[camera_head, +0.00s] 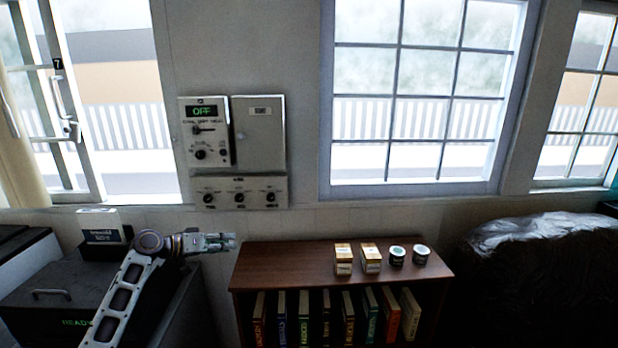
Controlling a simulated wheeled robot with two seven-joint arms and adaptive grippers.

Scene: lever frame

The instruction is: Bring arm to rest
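My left arm comes up from the lower left, and its gripper (224,242) points right, just short of the left end of the wooden shelf top. The gripper appears to hold nothing, but it is too small to tell whether its fingers are apart. On the wall above is a grey control panel (204,132) with a lever and a knob, and its green display reads OFF. A grey box (259,135) adjoins it, and a lower panel (239,193) carries three knobs. The gripper is below these panels and apart from them. My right gripper is not in view.
A low bookcase (290,262) holds several books, with two small boxes (343,258) and two tins (397,256) on top. A dark cabinet (45,290) and a small sign box (101,228) are at left. A covered bulky thing (540,270) stands at right.

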